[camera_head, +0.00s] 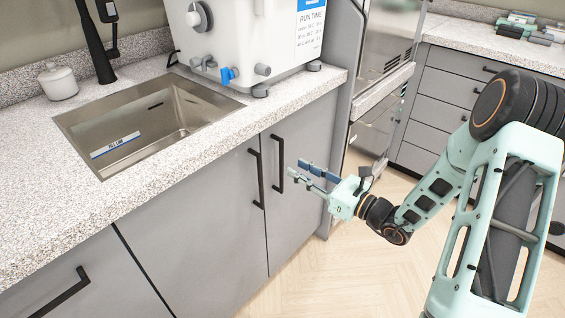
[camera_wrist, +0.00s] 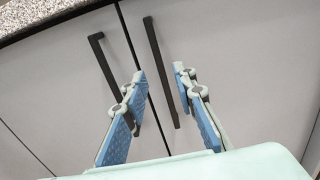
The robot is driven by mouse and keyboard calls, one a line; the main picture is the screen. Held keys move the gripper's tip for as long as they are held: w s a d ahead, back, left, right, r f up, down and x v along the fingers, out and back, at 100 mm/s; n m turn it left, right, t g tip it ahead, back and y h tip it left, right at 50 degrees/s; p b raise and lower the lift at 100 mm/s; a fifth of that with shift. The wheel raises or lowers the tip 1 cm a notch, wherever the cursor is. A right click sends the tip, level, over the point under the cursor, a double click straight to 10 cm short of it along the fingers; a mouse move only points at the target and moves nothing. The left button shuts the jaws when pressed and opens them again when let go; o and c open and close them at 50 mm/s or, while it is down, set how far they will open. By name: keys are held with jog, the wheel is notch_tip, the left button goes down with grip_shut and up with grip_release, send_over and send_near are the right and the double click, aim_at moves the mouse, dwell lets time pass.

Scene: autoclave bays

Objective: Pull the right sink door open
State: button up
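The right sink door (camera_head: 305,170) is a grey cabinet door below the counter and looks shut. Its black vertical bar handle (camera_head: 278,164) stands near its left edge. In the wrist view this handle (camera_wrist: 162,70) runs between my two fingers in the picture. My gripper (camera_head: 302,174) is open and empty, just right of the handle in the head view, with its fingers pointing at the door. Its blue-padded fingers also show in the wrist view (camera_wrist: 159,74). I see no contact with the handle; the exact depth gap is unclear.
The left sink door (camera_head: 205,215) has its own black handle (camera_head: 256,178) close beside the right one. The speckled counter (camera_head: 130,205) with the sink (camera_head: 165,125) overhangs above. A grey panel and steel appliance (camera_head: 375,115) stand right of the door. Wooden floor (camera_head: 325,265) is clear in front.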

aim_at(283, 161)
jog(key=b+x, duration=0.1)
jog(key=x, duration=0.6)
jog(key=shift+w+a, duration=0.1)
grip_shut()
